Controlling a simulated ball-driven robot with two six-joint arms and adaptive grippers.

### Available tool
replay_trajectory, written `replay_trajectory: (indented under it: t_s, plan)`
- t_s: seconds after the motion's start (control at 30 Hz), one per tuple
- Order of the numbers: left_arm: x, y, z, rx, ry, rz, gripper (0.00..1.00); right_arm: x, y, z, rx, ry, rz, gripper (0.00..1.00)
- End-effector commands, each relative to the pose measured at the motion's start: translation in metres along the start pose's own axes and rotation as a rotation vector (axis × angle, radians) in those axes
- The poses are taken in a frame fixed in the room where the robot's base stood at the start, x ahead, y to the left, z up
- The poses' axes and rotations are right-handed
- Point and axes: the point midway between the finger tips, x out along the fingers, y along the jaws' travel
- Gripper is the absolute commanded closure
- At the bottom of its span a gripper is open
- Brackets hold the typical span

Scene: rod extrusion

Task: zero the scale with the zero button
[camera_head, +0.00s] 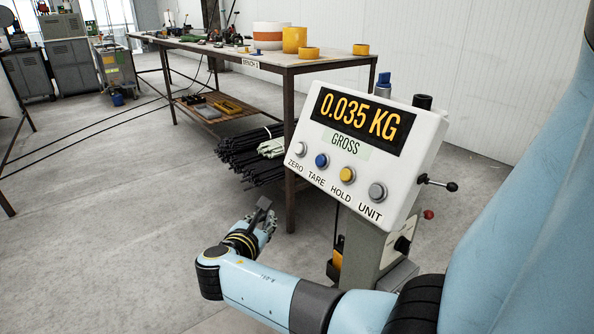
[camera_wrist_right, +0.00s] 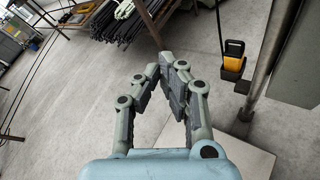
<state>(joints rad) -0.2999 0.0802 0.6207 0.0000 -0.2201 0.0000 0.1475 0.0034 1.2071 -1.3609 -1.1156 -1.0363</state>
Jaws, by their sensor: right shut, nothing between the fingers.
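The scale's white display head (camera_head: 425,130) stands tilted on a grey column at right of centre in the head view. Its screen (camera_head: 355,120) reads 0.035 KG, with GROSS below. The zero button (camera_head: 300,149) is pale grey and leftmost in the row, above the word ZERO. The blue TARE (camera_head: 322,160), yellow HOLD (camera_head: 347,175) and grey UNIT (camera_head: 377,192) buttons follow to its right. My right gripper (camera_head: 264,211) is below and left of the button row, apart from it. In the wrist view its fingers (camera_wrist_right: 167,64) meet at the tips, empty. My left gripper is not in view.
A workbench (camera_head: 225,50) with yellow rings and a tub stands behind the scale. Bundles of dark rods (camera_head: 250,153) lie under it. A black lever (camera_head: 437,183) sticks out from the scale's right side. A yellow-and-black object (camera_wrist_right: 232,62) is right of the gripper. Floor at left is mostly clear.

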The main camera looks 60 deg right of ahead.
Motion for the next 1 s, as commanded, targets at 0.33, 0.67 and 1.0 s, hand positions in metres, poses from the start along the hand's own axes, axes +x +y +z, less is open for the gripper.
replay_trajectory:
  t_s: [0.33, 0.67, 1.0]
  plan:
    - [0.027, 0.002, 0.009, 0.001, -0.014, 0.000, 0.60, -0.032, 0.078, 0.144, -0.138, -0.496, -0.057, 1.00]
    - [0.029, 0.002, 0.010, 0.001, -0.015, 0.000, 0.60, -0.045, 0.085, 0.172, -0.151, -0.583, -0.093, 1.00]
    - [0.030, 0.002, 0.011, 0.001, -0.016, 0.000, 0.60, -0.045, 0.084, 0.169, -0.151, -0.581, -0.092, 1.00]
